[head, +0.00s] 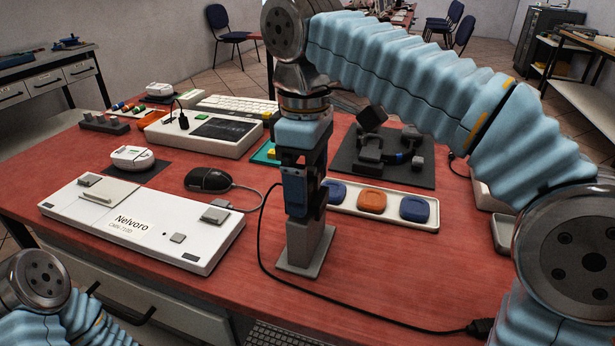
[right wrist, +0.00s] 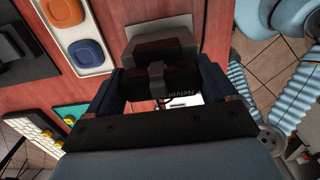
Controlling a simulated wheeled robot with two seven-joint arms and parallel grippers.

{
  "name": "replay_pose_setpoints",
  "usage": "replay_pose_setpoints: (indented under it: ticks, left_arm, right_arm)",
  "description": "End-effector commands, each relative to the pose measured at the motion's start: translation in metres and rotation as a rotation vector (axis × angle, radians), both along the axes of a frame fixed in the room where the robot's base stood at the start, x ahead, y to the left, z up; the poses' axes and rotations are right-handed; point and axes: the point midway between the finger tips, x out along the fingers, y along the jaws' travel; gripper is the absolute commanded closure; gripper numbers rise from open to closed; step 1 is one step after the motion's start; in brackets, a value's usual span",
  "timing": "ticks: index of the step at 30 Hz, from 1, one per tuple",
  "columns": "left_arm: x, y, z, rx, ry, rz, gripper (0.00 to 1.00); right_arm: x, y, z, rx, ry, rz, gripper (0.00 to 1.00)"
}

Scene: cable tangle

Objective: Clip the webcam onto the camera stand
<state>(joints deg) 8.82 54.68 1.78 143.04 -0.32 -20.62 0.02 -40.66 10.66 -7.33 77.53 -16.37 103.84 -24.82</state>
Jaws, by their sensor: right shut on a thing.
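The camera stand (head: 310,246) is a grey upright block on a flat grey base on the red table, in the middle front. My right gripper (head: 306,210) points down directly above it and hides its top. In the right wrist view my right gripper (right wrist: 165,90) is shut on the dark webcam (right wrist: 180,80), which sits between the two fingers with a grey part in front of it. In the head view the webcam is mostly hidden by the gripper. I cannot tell whether the webcam touches the stand. My left gripper is out of view.
A white Nelvoro panel (head: 140,222) and a black mouse (head: 208,181) lie to the left. A tray (head: 391,207) with blue and orange pads stands just right of the stand. A black cable (head: 350,298) loops along the front to a plug (head: 481,328). The front right tabletop is otherwise clear.

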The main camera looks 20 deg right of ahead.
Motion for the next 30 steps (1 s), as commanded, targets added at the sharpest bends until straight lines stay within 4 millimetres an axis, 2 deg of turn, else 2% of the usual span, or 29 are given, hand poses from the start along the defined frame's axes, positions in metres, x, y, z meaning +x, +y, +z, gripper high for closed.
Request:
replay_pose_setpoints:
  ticks: [23,24,26,30]
  left_arm:
    - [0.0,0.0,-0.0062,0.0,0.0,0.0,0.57]
    - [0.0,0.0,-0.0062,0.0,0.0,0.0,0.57]
    - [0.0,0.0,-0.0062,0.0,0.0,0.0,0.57]
    - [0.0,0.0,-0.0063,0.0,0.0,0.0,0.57]
  right_arm:
    - [-0.0001,-0.0001,-0.0099,0.0,0.0,0.0,0.51]
    - [-0.0001,-0.0001,-0.0099,0.0,0.0,0.0,0.09]
    - [-0.0001,-0.0001,-0.0099,0.0,0.0,0.0,0.0]
    - [-0.0001,-0.0001,-0.01,0.0,0.0,0.0,0.0]
